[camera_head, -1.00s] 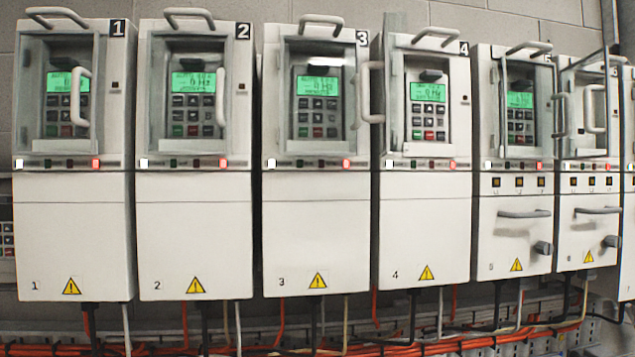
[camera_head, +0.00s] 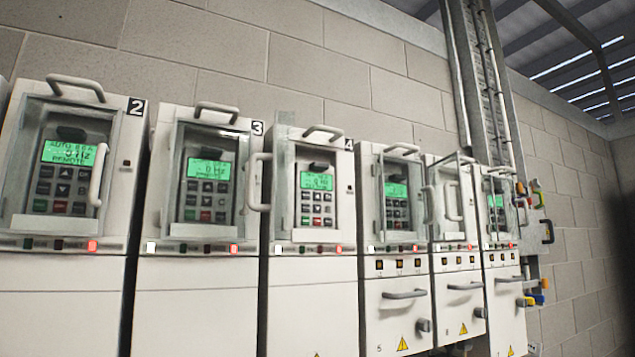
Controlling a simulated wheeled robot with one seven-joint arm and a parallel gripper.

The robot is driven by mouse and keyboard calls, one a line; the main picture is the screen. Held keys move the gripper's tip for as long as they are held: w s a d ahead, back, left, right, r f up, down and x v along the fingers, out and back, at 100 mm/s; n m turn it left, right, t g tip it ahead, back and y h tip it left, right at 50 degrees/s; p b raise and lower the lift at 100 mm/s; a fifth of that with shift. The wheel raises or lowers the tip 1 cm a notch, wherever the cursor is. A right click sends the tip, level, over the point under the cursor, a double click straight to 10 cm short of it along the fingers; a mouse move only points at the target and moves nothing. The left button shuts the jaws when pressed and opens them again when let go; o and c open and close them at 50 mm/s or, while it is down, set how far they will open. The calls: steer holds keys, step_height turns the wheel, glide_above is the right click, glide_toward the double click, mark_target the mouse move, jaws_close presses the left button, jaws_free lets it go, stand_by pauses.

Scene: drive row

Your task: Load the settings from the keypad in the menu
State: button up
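A row of white drive cabinets stands along the wall, several carrying a keypad with a green screen behind a clear door. The keypad on drive 2 (camera_head: 68,174) shows text that looks like "AUTO", "0 Hz" and "REMOTE". The keypad on drive 3 (camera_head: 207,190) also reads 0 Hz. The keypad on drive 4 (camera_head: 317,198) is lit, and the clear door beside it seems swung open to the left. Keypads on the fifth drive (camera_head: 396,201) and the far one (camera_head: 497,212) are lit but too small to read. My gripper is not in view.
Door handles (camera_head: 258,182) stick out from the cabinet fronts. Drawer-like handles (camera_head: 405,294) and dark knobs project from the lower fronts at right. A cable column (camera_head: 482,90) rises behind the row. Coloured locks or tags (camera_head: 537,192) hang at the far right.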

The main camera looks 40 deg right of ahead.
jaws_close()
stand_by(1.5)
